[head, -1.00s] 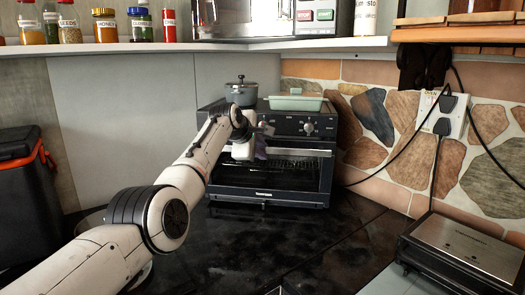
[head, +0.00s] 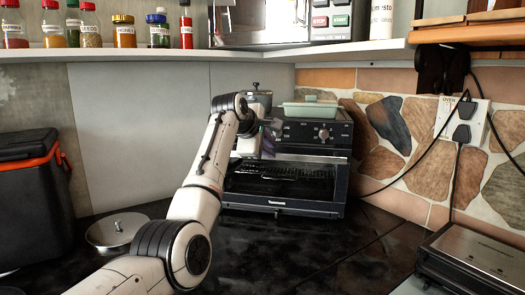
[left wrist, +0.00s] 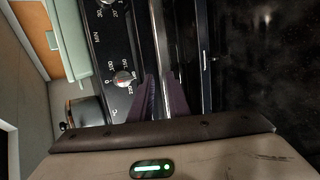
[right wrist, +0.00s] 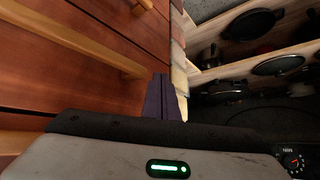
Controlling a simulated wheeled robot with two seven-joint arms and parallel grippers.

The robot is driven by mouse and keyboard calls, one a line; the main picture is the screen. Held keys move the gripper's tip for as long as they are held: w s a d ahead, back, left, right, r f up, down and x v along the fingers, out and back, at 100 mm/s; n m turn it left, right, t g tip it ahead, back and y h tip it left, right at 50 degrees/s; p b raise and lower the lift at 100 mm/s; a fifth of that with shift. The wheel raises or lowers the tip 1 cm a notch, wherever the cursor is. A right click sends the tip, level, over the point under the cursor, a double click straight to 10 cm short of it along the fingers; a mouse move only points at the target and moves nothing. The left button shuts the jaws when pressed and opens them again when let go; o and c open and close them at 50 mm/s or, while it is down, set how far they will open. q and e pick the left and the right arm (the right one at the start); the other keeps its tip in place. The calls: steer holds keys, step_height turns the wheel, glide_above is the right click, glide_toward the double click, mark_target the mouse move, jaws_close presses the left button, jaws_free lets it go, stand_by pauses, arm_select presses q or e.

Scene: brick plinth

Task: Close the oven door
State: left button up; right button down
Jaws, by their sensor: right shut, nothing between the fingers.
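The oven (head: 319,133) stands against the back corner in the head view, its knob panel above a dark opening with a rack. Its door (head: 300,207) looks partly open, tilted out at the bottom, though the exact angle is hard to tell. My left gripper (head: 268,142) is in front of the oven's left part, near the knob panel and the top of the opening. In the left wrist view its purple fingers (left wrist: 162,84) are a little apart, with a metallic strip of the oven seen between them; contact cannot be told. My right gripper (right wrist: 163,82) is shut and empty beside wooden drawer fronts.
A pot (head: 258,98) and a green dish (head: 310,109) sit on the oven. A black-orange box (head: 30,195) stands left, a grill (head: 480,262) right. A shelf hangs above. Cords hang at right.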

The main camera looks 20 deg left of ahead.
arm_select(q)
steer(key=shift+s+f+b+v, duration=0.15)
steer(key=shift+b+v, duration=0.2)
steer(key=shift+v, duration=1.05)
steer(key=shift+s+f+b+v, duration=0.15)
steer(key=shift+b+v, duration=0.15)
steer(key=shift+v, duration=1.05)
steer(key=shift+w+d, duration=0.1)
steer(key=shift+d, duration=0.05)
